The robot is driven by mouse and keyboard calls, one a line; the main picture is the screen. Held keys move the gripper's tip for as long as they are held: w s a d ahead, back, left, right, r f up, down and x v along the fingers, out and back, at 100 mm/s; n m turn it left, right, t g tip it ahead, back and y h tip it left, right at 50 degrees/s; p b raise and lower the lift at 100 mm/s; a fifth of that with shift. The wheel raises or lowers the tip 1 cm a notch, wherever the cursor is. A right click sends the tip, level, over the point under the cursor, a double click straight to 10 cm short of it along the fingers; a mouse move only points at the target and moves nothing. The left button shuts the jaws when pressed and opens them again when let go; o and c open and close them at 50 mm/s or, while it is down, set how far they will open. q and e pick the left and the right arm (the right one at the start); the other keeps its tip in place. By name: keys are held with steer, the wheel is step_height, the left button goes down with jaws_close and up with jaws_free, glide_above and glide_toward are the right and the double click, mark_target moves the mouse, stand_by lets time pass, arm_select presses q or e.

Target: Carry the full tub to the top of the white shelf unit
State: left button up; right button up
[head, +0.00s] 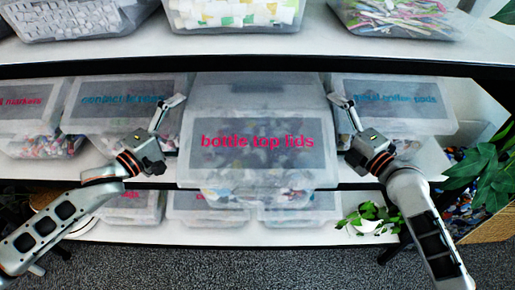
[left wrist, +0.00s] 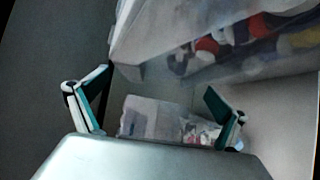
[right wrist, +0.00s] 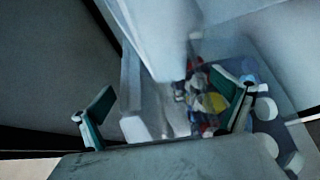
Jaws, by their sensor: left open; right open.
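The full tub (head: 255,105), translucent with pink "bottle top lids" lettering and coloured contents, stands centrally on the middle shelf, jutting forward of its neighbours. The white shelf unit (head: 310,48) has its top board across the upper head view. My left gripper (head: 168,130) is open beside the tub's left side, with a small gap. My right gripper (head: 345,130) is open close to its right side; I cannot tell whether it touches. Both wrist views show spread, empty fingers, left (left wrist: 160,82) and right (right wrist: 163,82), near translucent plastic walls.
Other containers stand on the top board, including a middle one (head: 232,14) directly above the tub. Tubs flank it left (head: 125,103) and right (head: 395,105). Smaller tubs (head: 208,207) sit on the shelf below. A leafy plant (head: 480,165) is at the right.

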mark_target(327, 101)
arm_select(q)
steer(key=shift+w+d, duration=0.45)
steer(key=shift+w, duration=0.15)
arm_select(e)
steer(key=shift+w+a, duration=0.4)
steer(key=shift+w, duration=0.2)
arm_select(q)
steer(key=c, duration=1.8)
arm_select(e)
steer(key=c, duration=1.8)
arm_select(q)
steer(key=shift+r, duration=0.25)
arm_select(e)
steer(key=shift+r, duration=0.2)
arm_select(q)
steer(key=shift+r, duration=0.1)
arm_select(e)
steer(key=shift+w+r, duration=0.1)
